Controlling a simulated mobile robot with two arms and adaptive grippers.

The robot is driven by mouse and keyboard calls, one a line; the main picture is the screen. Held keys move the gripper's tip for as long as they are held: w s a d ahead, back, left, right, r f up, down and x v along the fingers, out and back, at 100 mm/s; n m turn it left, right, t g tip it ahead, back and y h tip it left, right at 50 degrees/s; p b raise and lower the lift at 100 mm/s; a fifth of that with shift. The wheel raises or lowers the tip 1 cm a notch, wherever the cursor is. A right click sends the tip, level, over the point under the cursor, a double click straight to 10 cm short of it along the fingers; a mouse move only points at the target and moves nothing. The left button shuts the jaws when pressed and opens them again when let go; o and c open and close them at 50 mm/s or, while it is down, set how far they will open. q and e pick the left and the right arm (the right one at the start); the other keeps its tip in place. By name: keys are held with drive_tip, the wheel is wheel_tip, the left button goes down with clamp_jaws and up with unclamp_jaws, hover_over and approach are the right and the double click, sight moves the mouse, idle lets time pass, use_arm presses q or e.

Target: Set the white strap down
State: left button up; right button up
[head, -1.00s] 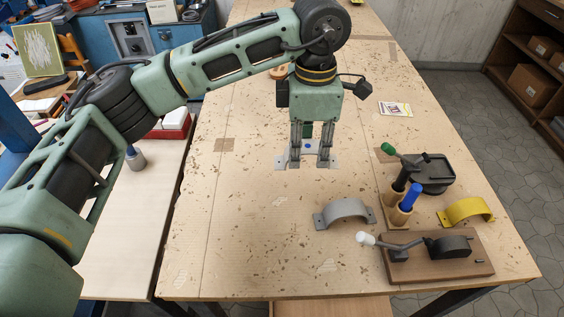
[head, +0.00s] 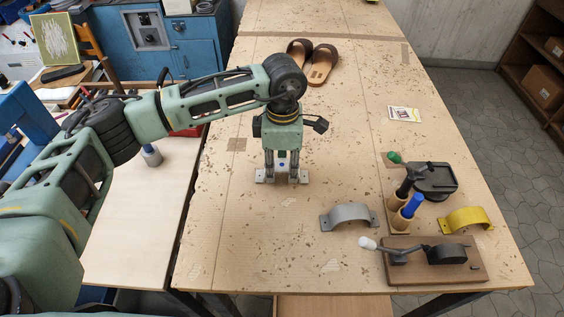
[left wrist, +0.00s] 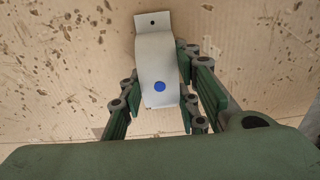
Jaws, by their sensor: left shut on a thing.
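The white strap (head: 265,177) is an arched band with flat end tabs and a blue dot on its top. My left gripper (head: 282,178) points down over the wooden table and is shut on it, with a finger on either side. The strap is at or just above the table top; I cannot tell whether it touches. In the left wrist view the white strap (left wrist: 156,52) sits between the fingers of the left gripper (left wrist: 160,85), and one tab with a hole shows. My right gripper is not in view.
A grey strap (head: 348,214) and a yellow strap (head: 467,217) stand to the right. Near them are a wooden board with a lever clamp (head: 438,270), a black tray-like device (head: 436,180) and tool holders (head: 401,219). Brown sandals (head: 322,65) lie behind. The table around the gripper is clear.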

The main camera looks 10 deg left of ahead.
sight(283, 164)
use_arm(q)
drive_tip(key=shift+f, duration=0.2)
drive_tip(key=o, duration=0.9)
drive_tip(key=shift+r, duration=0.1)
drive_tip(key=shift+r, duration=0.1)
drive_tip(key=shift+r, duration=0.15)
wheel_tip(283, 164, up, 12)
drive_tip(key=b, duration=0.4)
drive_tip(key=shift+w+d, duration=0.1)
drive_tip(key=shift+w, duration=0.05)
